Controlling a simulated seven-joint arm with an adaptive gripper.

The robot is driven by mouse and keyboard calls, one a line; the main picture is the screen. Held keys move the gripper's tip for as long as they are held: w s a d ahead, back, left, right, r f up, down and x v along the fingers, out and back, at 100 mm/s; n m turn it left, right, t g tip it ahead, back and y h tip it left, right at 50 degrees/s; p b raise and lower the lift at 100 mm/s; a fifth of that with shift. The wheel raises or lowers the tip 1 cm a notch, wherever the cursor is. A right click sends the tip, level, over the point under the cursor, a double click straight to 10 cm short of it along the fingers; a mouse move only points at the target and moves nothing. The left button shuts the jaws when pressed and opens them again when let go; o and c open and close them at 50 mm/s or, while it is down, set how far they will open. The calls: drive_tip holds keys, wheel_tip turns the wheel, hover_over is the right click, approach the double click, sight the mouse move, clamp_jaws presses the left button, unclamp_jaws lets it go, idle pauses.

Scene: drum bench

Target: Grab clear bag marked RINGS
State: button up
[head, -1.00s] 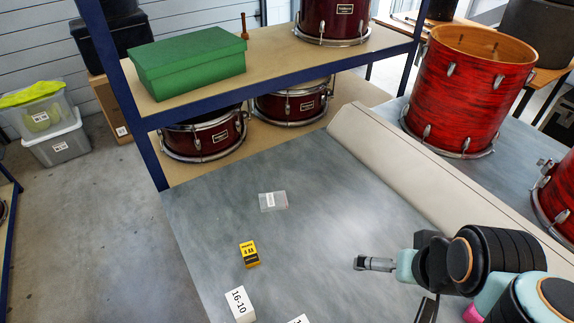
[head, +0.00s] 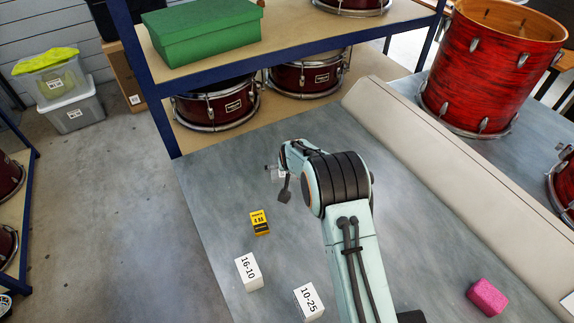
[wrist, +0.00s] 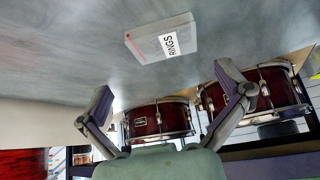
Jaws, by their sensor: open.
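The clear bag (wrist: 162,40) with a white label reading RINGS lies flat on the grey bench top in the wrist view. In the head view the bag (head: 272,173) is mostly hidden behind my gripper (head: 284,178). In the wrist view my gripper (wrist: 165,82) is open and empty. Its two fingers are spread wide, and the bag lies ahead of the gap between them, apart from both fingers.
On the bench (head: 215,190), a yellow box (head: 260,222), a white 16-10 box (head: 248,272) and a white 10-25 box (head: 308,301) stand nearer. A pink block (head: 487,297) lies right. A shelf with drums (head: 215,105) and a rolled mat (head: 440,150) border the bench.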

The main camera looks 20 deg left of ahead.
drive_tip(key=shift+w+a+f, duration=0.1)
drive_tip(key=shift+a+f, duration=0.25)
drive_tip(key=shift+f, duration=0.05)
drive_tip(key=x, duration=0.5)
drive_tip(key=shift+w+f, duration=0.2)
drive_tip(key=shift+f, duration=0.05)
drive_tip(key=shift+c, duration=0.3)
drive_tip(key=c, duration=0.8)
